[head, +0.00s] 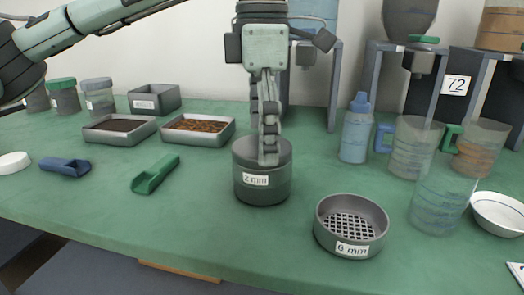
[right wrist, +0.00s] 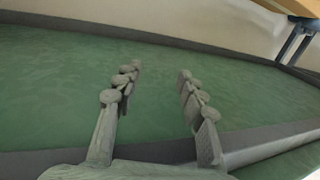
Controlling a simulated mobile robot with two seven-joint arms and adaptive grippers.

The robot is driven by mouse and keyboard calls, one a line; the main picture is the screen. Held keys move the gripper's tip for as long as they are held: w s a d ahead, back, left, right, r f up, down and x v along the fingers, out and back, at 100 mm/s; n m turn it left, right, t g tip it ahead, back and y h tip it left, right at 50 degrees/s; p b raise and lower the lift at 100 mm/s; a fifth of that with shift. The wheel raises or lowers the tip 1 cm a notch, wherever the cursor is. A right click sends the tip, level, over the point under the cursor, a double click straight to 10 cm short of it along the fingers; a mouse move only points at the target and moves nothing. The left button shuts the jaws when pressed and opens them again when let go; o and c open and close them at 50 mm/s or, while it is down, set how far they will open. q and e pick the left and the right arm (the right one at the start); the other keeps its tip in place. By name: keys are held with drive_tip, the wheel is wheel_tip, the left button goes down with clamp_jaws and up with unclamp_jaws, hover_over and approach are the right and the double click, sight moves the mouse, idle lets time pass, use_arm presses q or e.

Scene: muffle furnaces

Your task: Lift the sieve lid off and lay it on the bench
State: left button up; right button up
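A dark grey round sieve stack labelled "2 mm" (head: 262,190) stands mid-bench. Its top is covered by a flat grey lid (head: 243,151). My left gripper (head: 268,158) points straight down over the lid, with its fingertips at or just above the lid's middle. I see the fingers edge-on, one behind the other, so the gap between them and any knob are hidden. My right gripper (right wrist: 160,85) shows in the right wrist view with its fingers spread and nothing between them, above green bench.
An open sieve labelled "6 mm" (head: 350,228) stands at front right. Clear jugs (head: 440,195), a blue bottle (head: 356,130) and a white bowl (head: 498,213) crowd the right. A green scoop (head: 155,175) and trays (head: 198,130) lie left. Bench (head: 200,215) is clear at front left.

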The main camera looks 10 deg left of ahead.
use_arm(q)
drive_tip(key=c, duration=1.2)
drive_tip(key=shift+o, duration=0.2)
drive_tip(key=shift+r, duration=0.1)
